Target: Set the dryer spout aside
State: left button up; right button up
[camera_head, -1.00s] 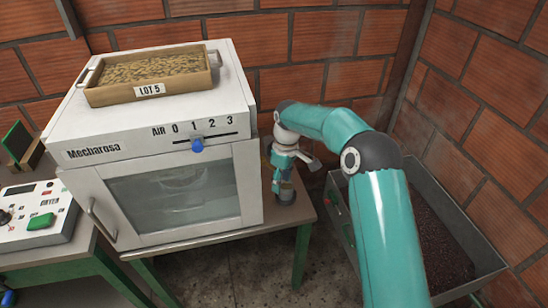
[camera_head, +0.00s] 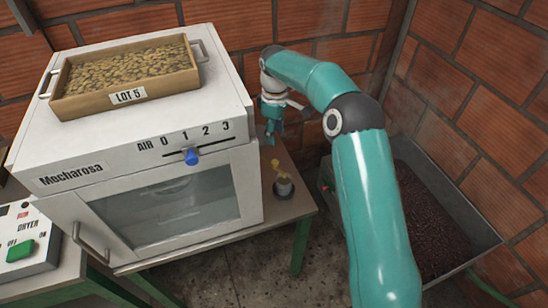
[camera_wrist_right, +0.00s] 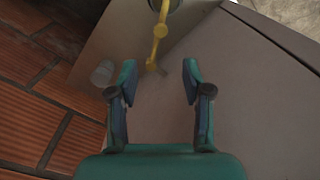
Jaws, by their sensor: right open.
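A small grey cylinder (camera_head: 284,187) with a yellow lever-like piece (camera_head: 281,169) stands on the table strip to the right of the dryer (camera_head: 165,200). I cannot tell for certain whether this is the dryer spout. My right gripper (camera_head: 269,138) is above and behind it, apart from it, near the dryer's back right corner. In the right wrist view my right gripper (camera_wrist_right: 158,78) is open with nothing between its fingers. The yellow piece (camera_wrist_right: 160,32) lies just beyond the fingertips there. My left gripper is not in view.
A wooden tray of beans labelled LOT 5 (camera_head: 125,97) sits on the dryer. A control box (camera_head: 24,238) is at the left. A metal bin of dark material (camera_head: 440,225) stands at the right. In the wrist view a small pale, translucent item (camera_wrist_right: 102,73) lies left of the fingers.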

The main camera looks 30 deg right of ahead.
aim_at(275, 161)
notch_tip(275, 161, down, 12)
jog(key=shift+r+p, duration=0.1)
jog(key=shift+p, duration=0.75)
grip_shut()
